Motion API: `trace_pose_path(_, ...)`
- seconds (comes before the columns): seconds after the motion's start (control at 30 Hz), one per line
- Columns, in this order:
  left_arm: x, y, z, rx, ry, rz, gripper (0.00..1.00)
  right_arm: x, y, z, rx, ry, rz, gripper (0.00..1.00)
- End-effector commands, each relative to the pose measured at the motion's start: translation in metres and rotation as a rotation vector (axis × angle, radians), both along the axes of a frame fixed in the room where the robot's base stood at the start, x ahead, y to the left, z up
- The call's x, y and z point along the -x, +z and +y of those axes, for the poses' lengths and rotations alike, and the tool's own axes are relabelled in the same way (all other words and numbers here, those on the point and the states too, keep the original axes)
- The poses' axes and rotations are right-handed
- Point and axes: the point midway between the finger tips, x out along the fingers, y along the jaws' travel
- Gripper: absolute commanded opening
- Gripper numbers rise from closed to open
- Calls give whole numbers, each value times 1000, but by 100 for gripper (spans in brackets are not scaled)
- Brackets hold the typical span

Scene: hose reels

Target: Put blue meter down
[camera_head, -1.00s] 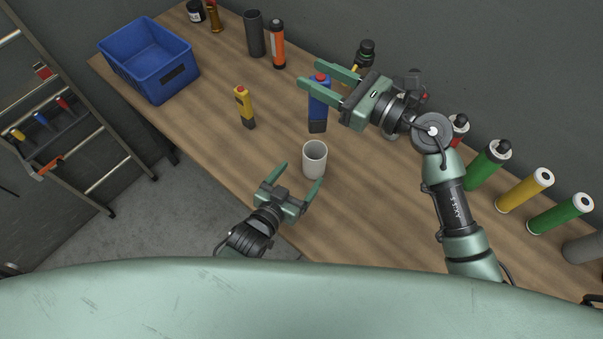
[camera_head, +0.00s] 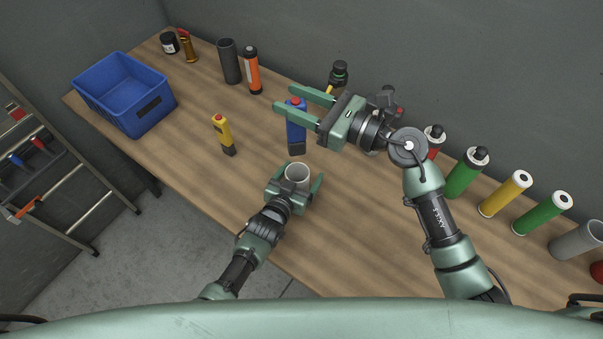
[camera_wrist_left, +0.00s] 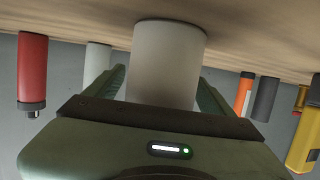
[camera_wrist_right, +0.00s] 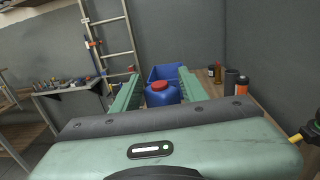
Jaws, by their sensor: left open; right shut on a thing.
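The blue meter (camera_head: 297,133) has a red top and a dark lower end. My right gripper (camera_head: 283,97) is shut on its upper part, and the meter is upright. I cannot tell if its lower end touches the table. In the right wrist view the blue meter (camera_wrist_right: 162,95) sits between the fingers. My left gripper (camera_head: 297,184) is open, with its fingers on either side of a white cup (camera_head: 297,171) standing on the table. In the left wrist view the cup (camera_wrist_left: 165,65) fills the space between the fingers.
The wooden table (camera_head: 195,180) has clear room at left and front. A yellow meter (camera_head: 223,135) stands left of the blue one. A blue crate (camera_head: 125,95) is at the far left. Several canisters, such as a green one (camera_head: 467,172), line the right and back edges.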

Motion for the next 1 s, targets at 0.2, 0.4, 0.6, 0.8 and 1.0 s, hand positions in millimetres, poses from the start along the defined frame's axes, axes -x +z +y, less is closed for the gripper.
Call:
trace_pose_path(0.2,0,0,0,0,0,0,81,0,0,0,-1,0,-1,0)
trace_pose_path(0.4,0,0,0,0,0,0,25,0,0,0,-1,0,-1,0)
trace_pose_path(0.6,0,0,0,0,0,0,15,-1,-1,1,7,-16,-3,0)
trace_pose_path(0.8,0,0,0,0,0,0,15,-2,-9,1,10,-76,-2,0)
trace_pose_path(1.0,0,0,0,0,0,0,15,0,-26,0,-3,-100,3,0)
